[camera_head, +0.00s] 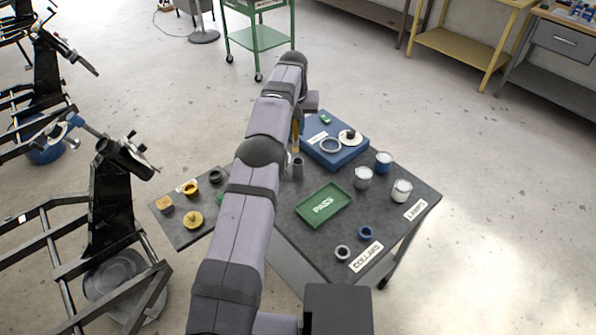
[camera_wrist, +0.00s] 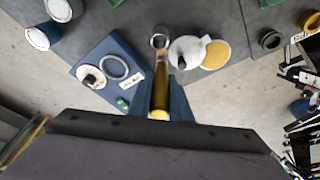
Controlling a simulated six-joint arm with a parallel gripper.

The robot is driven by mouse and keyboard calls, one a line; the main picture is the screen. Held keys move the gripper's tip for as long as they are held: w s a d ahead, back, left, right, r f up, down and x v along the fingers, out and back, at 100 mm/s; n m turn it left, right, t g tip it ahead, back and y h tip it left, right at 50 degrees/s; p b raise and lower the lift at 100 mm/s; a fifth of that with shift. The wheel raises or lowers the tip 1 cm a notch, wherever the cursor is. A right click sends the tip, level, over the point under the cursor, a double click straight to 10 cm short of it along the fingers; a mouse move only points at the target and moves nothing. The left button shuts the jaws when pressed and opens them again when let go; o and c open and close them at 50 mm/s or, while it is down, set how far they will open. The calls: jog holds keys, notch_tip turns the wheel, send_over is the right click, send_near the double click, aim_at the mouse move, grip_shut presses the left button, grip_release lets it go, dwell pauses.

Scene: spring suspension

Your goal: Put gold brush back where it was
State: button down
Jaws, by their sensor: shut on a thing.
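The gold brush (camera_head: 295,135) stands roughly upright beside my arm in the head view. In the wrist view the brush (camera_wrist: 160,88) lies between the two blue fingers of my gripper (camera_wrist: 162,97), which is shut on its gold handle. A small dark grey cup (camera_head: 298,169) stands on the table just below the brush; it also shows in the wrist view (camera_wrist: 160,37), just beyond the brush's far end. I cannot tell whether the brush's lower end is above the cup or inside its rim. My arm hides most of the gripper in the head view.
A blue block (camera_head: 355,158) with a ring and a white knobbed disc is close right of the brush. A green PASS tray (camera_head: 345,196), white and blue cups (camera_head: 402,191) and collars (camera_head: 343,251) are nearer. In the wrist view, a white disc (camera_wrist: 187,53) lies beside the cup.

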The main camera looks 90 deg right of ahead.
jog(key=shift+s, duration=0.4)
jog(key=shift+f+p, duration=0.85)
jog(key=shift+f, duration=4.1)
jog(key=shift+f, duration=0.1)
jog(key=shift+f, duration=0.15)
jog(key=c, duration=1.6)
grip_release()
jog(key=shift+c, duration=0.2)
